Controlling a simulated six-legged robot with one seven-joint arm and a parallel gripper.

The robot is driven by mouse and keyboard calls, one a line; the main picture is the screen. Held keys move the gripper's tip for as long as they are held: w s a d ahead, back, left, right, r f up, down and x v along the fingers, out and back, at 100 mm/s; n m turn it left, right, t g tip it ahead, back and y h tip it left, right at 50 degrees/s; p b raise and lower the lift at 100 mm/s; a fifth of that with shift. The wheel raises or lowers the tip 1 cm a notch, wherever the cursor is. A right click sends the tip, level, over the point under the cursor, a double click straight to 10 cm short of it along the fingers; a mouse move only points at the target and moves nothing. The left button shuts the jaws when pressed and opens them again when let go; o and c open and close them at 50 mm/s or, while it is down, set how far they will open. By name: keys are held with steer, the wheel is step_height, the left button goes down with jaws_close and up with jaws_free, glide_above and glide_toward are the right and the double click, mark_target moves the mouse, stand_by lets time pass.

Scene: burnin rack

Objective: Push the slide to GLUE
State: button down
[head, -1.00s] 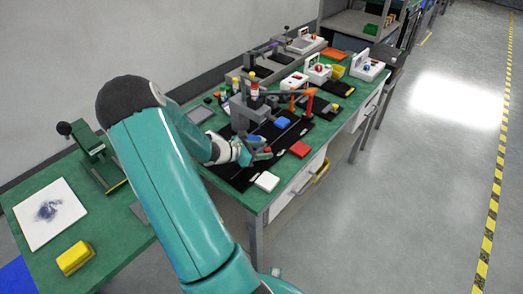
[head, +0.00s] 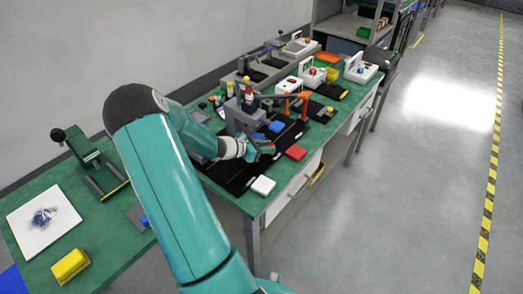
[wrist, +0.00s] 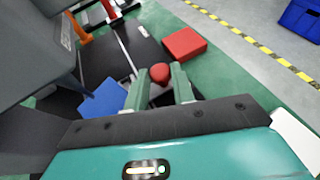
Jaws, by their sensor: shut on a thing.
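The slide's red knob (wrist: 160,73) sits between the two green fingers of my gripper (wrist: 160,88) in the wrist view, and the gripper is shut on it. In the head view my gripper (head: 264,150) is low over a black track (head: 236,178), in front of a grey post machine (head: 238,116); the knob is too small to make out there. The slide's body is mostly hidden under the fingers. A white line crosses the black track in the wrist view. No GLUE label is readable.
A red block (head: 295,153) and a white block (head: 263,186) lie at the bench's front edge. A blue piece (wrist: 103,98) lies left of the fingers. The grey machine housing (wrist: 40,45) stands close on the left. Orange posts (head: 281,106) stand farther along.

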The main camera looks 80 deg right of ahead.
steer(key=c, duration=1.2)
jaws_free()
steer(key=shift+w+a, duration=0.1)
steer(key=shift+w, duration=0.05)
steer(key=v, duration=1.3)
steer(key=shift+w+a+r, duration=0.1)
steer(key=shift+w+a, duration=0.05)
steer(key=shift+w, duration=0.05)
